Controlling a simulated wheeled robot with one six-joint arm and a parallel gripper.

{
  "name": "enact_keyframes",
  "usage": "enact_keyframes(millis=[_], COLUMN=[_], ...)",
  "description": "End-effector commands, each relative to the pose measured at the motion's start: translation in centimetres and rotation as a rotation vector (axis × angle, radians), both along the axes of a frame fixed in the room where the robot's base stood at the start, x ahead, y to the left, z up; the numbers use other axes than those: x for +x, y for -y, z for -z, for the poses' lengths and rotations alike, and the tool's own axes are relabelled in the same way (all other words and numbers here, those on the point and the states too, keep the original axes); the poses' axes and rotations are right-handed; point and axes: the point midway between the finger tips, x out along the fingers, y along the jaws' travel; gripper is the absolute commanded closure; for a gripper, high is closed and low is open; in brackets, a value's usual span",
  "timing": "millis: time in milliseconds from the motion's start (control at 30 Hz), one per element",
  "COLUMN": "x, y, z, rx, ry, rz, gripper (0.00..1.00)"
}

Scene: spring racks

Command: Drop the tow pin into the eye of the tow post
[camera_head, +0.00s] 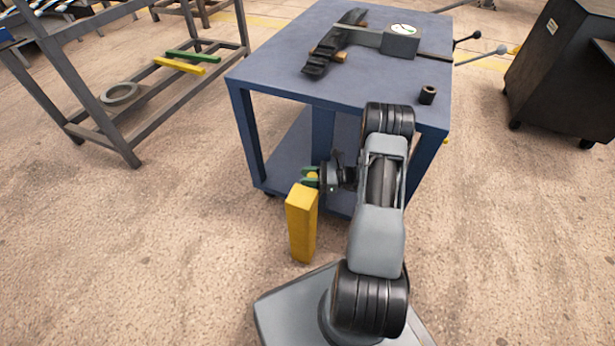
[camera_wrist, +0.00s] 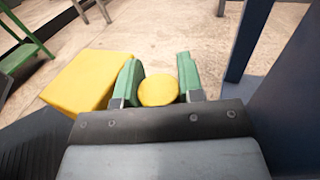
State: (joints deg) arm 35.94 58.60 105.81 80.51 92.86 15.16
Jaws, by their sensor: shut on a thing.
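The yellow tow post (camera_head: 301,222) stands upright on the floor in front of the blue table. In the wrist view the yellow block of the post (camera_wrist: 88,82) lies left of my gripper. My gripper (camera_head: 311,178), with green fingers, is at the height of the post's top, just behind it and slightly right. In the wrist view my gripper (camera_wrist: 158,82) is shut on the tow pin (camera_wrist: 158,91), whose round yellow end shows between the fingers. The pin's lower part is hidden. I cannot make out the post's eye in either view.
The blue table (camera_head: 275,75) stands close behind my gripper, with a gauge (camera_head: 400,42) and a small dark cylinder (camera_head: 428,95) on top. A metal rack (camera_head: 75,85) is at the left, a dark cabinet (camera_head: 555,75) at the right. The floor left of the post is clear.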

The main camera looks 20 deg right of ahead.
Motion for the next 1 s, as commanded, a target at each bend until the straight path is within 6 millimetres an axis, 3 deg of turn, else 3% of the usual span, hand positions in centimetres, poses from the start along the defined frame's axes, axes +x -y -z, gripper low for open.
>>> enact_keyframes(millis=[600, 1000], x=[0.0, 0.0], y=[0.0, 0.0], z=[-1.6, -1.6], rx=[-0.001, -0.001], ry=[0.0, 0.0], rz=[0.0, 0.0], gripper=[0.97, 0.97])
